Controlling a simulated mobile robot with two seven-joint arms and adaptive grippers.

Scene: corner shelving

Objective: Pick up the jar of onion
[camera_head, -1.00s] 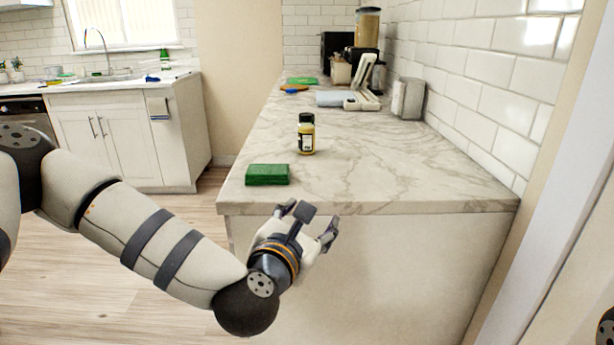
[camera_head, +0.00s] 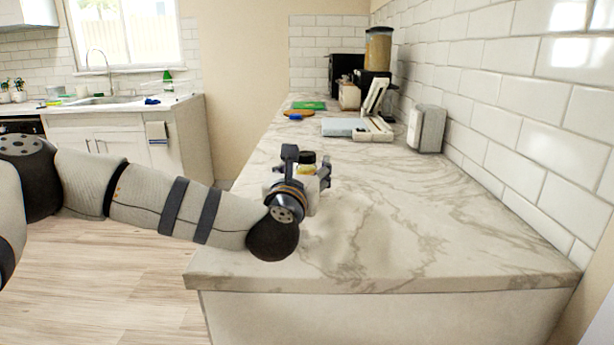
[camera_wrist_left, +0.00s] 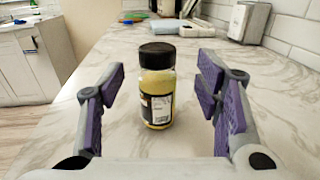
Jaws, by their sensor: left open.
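The jar of onion (camera_head: 307,158), with a black lid and pale yellow contents, stands upright on the marble counter. In the head view my left gripper and wrist hide most of it. In the left wrist view the jar (camera_wrist_left: 157,88) stands in the middle, its dark label partly turned to the right. My left gripper (camera_head: 308,170) is open, low over the counter on the near side of the jar. In the left wrist view its purple-padded fingers stand to the left and right of the jar, with a gap on each side. My right gripper is not in view.
The marble counter (camera_head: 400,220) is clear to the right and in front of the jar. Farther back are a white scale-like device (camera_head: 375,130), a grey-white box (camera_head: 427,129) and a blender-like appliance (camera_head: 377,50). A tiled wall (camera_head: 500,120) bounds the right side.

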